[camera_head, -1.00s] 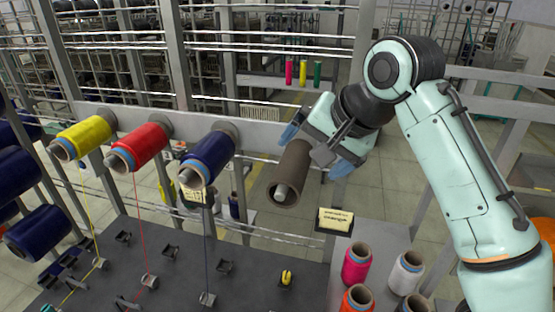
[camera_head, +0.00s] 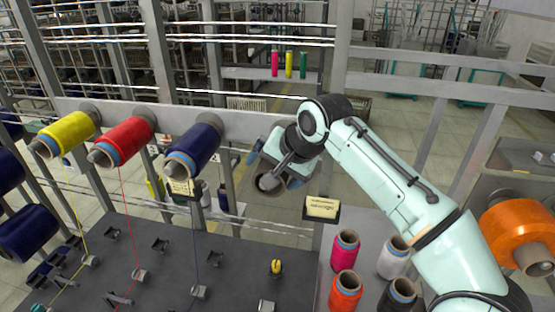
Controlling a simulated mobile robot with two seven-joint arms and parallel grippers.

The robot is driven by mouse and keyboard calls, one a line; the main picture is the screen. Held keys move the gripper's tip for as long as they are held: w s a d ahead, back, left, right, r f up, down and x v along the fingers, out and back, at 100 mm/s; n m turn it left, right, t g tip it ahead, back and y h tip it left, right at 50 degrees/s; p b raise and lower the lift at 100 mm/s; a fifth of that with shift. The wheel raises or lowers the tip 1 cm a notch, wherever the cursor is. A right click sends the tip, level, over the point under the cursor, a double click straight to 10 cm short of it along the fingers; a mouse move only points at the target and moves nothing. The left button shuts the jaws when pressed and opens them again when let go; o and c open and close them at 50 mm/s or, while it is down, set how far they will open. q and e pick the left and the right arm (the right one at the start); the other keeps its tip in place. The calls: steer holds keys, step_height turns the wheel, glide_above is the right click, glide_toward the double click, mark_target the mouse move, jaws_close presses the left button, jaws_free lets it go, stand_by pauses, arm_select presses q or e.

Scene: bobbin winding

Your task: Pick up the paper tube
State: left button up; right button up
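The brown paper tube (camera_head: 270,188) is on the last spindle of the rail, right of the blue bobbin, with the spindle's grey end showing at its mouth. My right gripper (camera_head: 274,166) is over the tube from above. Its blue-tipped fingers are spread to either side of the tube and look open; contact cannot be made out. The gripper and wrist hide most of the tube's length. My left gripper is not in view.
Yellow (camera_head: 65,134), red (camera_head: 125,140) and blue (camera_head: 193,148) bobbins sit on neighbouring spindles, with threads running down to the dark deck (camera_head: 170,285). A yellow sign (camera_head: 322,208) stands right of the tube. Several small cones stand at lower right; a large orange bobbin (camera_head: 517,232) is at far right.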

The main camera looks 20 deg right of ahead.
steer(key=c, duration=1)
steer(key=shift+c, duration=0.2)
steer(key=shift+r, duration=0.15)
